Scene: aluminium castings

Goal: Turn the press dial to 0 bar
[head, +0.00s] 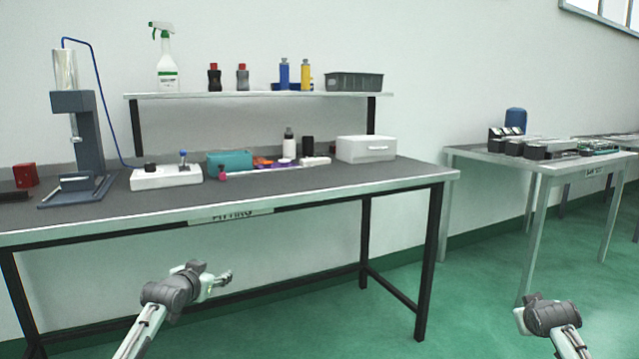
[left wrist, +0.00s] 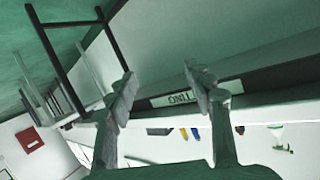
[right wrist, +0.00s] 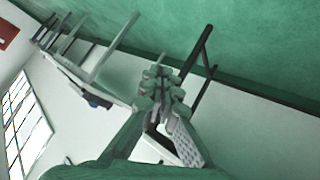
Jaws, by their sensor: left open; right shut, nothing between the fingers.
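The press (head: 85,135) stands at the left end of the workbench, a dark grey column with a clear cylinder on top. A blue hose (head: 104,88) runs from it to a white control box (head: 168,178). On the box are a black knob (head: 150,168), which may be the dial, and a blue-topped lever (head: 183,157). The dial's setting is too small to read. My left gripper (head: 224,281) is open and empty, in front of and below the bench edge; its spread fingers show in the left wrist view (left wrist: 163,85). My right gripper (right wrist: 160,78) is shut and empty, far right of the press.
The workbench (head: 330,182) has a front rail with a label. A teal box (head: 229,160), bottles and a white case (head: 366,149) stand right of the control box. A shelf (head: 240,95) with bottles hangs above. Another table (head: 500,158) stands at right. Floor before the bench is clear.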

